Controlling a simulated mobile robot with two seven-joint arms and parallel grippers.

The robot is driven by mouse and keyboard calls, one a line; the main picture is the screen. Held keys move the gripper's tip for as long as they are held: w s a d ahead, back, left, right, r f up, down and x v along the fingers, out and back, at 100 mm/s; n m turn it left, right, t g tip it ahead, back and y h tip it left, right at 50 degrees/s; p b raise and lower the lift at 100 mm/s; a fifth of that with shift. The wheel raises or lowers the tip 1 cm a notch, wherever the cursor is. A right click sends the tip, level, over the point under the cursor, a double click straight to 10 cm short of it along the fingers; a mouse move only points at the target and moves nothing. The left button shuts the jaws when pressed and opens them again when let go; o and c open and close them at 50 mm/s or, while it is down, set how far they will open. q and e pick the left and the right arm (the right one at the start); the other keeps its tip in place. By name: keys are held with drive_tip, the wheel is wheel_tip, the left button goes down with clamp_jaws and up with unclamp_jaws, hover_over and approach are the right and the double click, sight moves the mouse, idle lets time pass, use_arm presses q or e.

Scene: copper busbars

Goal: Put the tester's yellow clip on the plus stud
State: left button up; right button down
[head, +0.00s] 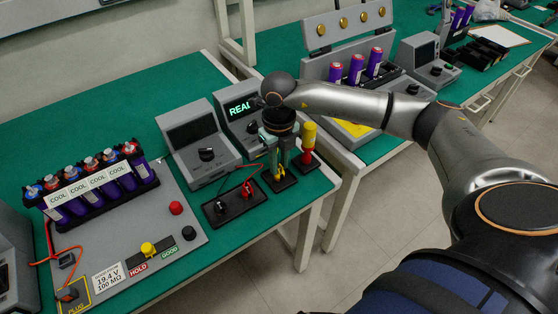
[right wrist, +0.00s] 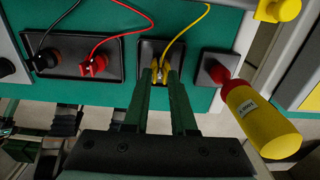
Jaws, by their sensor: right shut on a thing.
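The tester (head: 240,106) with a lit green display stands at the back of the green bench. Its yellow clip (right wrist: 172,73) sits at a small black holder (right wrist: 150,48), with a yellow wire running up from it. My right gripper (right wrist: 164,76) is shut on the yellow clip; in the head view the gripper (head: 279,160) points down over the holder. I cannot tell whether the clip still touches the holder. A yellow-edged plate marked PLUS (head: 76,304) is at the lower left of the grey panel, with a dark post (head: 67,293) on it. My left gripper is not in view.
A black holder with red clip (right wrist: 93,66) and black clip (right wrist: 47,61) lies left of my gripper. A rack of purple cells (head: 100,186), red, yellow and black knobs stand on the panel (head: 190,212).

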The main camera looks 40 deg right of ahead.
drive_tip(key=shift+f, duration=0.2)
idle(0.4)
drive_tip(key=c, duration=0.7)
unclamp_jaws()
drive_tip(key=shift+o, duration=0.2)
drive_tip(key=shift+r, duration=0.15)
wheel_tip(320, 180, up, 6)
drive_tip(key=p, duration=0.4)
